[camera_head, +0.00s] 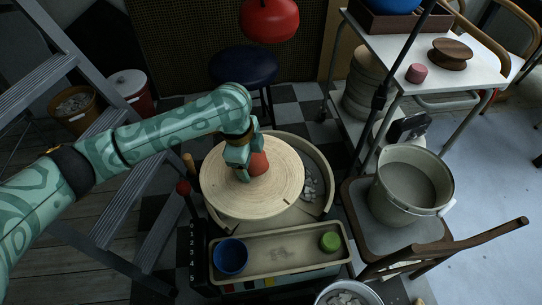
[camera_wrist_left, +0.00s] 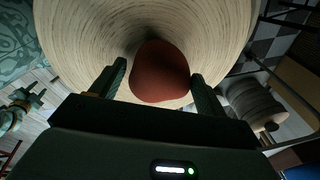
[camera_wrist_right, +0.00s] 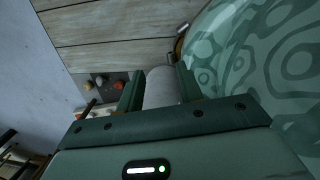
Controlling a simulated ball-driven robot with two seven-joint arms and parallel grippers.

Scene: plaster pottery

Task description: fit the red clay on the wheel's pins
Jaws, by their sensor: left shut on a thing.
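The wheel (camera_head: 285,187) is a round pale wood disc with ring grain on a stand. The red clay (camera_head: 259,163) is a rounded reddish-brown lump over the disc near its middle. My left gripper (camera_head: 240,160) reaches down beside the clay and is shut on it. In the left wrist view the clay (camera_wrist_left: 160,72) sits between the two dark fingers, with the disc (camera_wrist_left: 85,40) behind it. I cannot make out pins; the clay's underside is hidden. My right gripper (camera_wrist_right: 160,85) shows only in its own wrist view, fingers apart, with a pale shape between or behind them.
A tray below the wheel holds a blue bowl (camera_head: 230,257) and a green round thing (camera_head: 330,241). A grey bucket (camera_head: 410,185) stands on a chair to the right. A white table (camera_head: 440,72) is at upper right. A grey ladder (camera_head: 100,150) rises at left.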

